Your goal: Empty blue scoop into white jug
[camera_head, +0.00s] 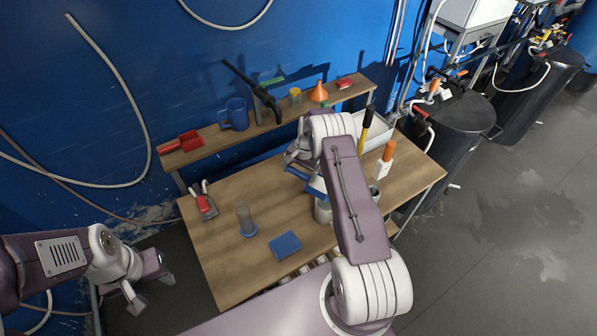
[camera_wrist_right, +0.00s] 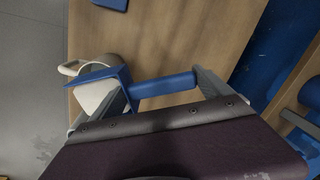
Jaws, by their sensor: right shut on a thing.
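The blue scoop (camera_head: 314,185) is held by my right gripper (camera_head: 300,158) above the table. In the right wrist view its blue handle (camera_wrist_right: 163,86) lies between my fingers, and its blue head is over the mouth of the white jug (camera_wrist_right: 92,92). The scoop head looks tilted; I cannot tell whether anything is in it. The white jug (camera_head: 322,211) stands on the table, partly hidden by my right arm in the head view. My left gripper (camera_head: 150,282) is open and empty, off the table's left side.
The wooden table (camera_head: 225,270) also bears a blue-based cylinder (camera_head: 245,220), a blue pad (camera_head: 285,245), a red-handled tool (camera_head: 204,203) and an orange-topped bottle (camera_head: 385,163). A shelf behind holds a blue jug (camera_head: 236,114), a red scoop (camera_head: 184,142) and an orange funnel (camera_head: 319,93).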

